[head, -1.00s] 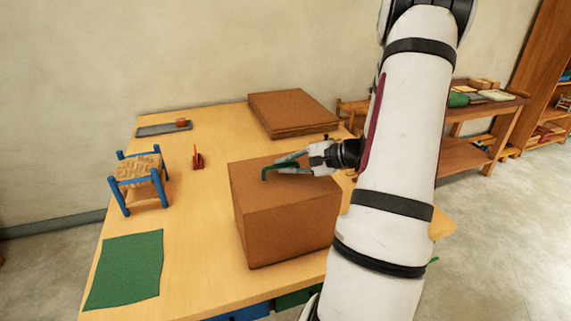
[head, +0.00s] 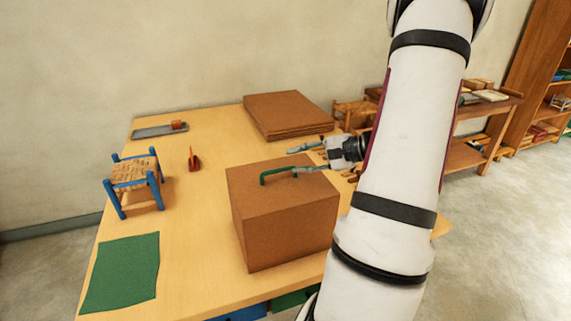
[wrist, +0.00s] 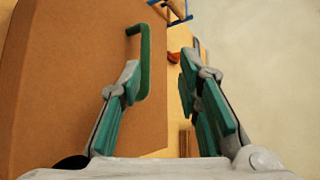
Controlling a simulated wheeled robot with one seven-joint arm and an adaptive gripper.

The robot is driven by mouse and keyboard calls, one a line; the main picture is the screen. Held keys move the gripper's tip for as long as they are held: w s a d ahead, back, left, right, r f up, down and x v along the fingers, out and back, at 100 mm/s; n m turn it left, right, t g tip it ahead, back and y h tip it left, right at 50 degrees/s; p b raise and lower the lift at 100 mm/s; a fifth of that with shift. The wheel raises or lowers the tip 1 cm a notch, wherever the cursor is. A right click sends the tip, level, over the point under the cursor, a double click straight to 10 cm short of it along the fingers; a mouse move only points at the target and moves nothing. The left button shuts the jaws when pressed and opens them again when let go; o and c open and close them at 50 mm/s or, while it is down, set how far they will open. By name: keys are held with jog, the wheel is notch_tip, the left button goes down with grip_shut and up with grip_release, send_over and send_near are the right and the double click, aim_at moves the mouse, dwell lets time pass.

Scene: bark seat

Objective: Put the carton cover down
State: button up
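The carton cover (head: 284,207) is a brown box-shaped piece standing on the table with a green handle (head: 278,173) on its top. In the wrist view the cover (wrist: 75,90) fills the left side, and its handle (wrist: 145,55) stands near the left finger. My gripper (head: 308,160) is at the top rear of the cover with its fingers spread wide. In the wrist view my gripper (wrist: 158,82) is open with nothing between the fingertips. One finger overlaps the handle in view; I cannot tell whether it touches. The cover's underside is hidden.
On the table (head: 195,225) are a small blue stool with a woven seat (head: 134,180), a green cloth (head: 122,272), a small red item (head: 193,160), a grey tray (head: 158,131) and stacked brown boards (head: 288,114).

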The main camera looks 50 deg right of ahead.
jog(key=v, duration=0.6)
jog(key=w+a+r+n+g+y, duration=0.1)
jog(key=w+a+r+n+g, duration=0.15)
jog(key=a, duration=0.45)
jog(key=w+a+r+n+g, duration=0.1)
jog(key=a+n+g, duration=0.15)
jog(key=a, duration=0.45)
jog(key=w+a+r+n+g+y, duration=0.1)
jog(key=w+a+r+n+g, duration=0.15)
jog(key=a, duration=0.45)
jog(key=s+a+r+n+h, duration=0.2)
jog(key=s+a+n+h, duration=0.1)
jog(key=a+n, duration=0.3)
jog(key=s+a+r+n+h, duration=0.3)
jog(key=s+a+n, duration=0.3)
jog(key=a, duration=0.4)
jog(key=shift+s+a, duration=0.25)
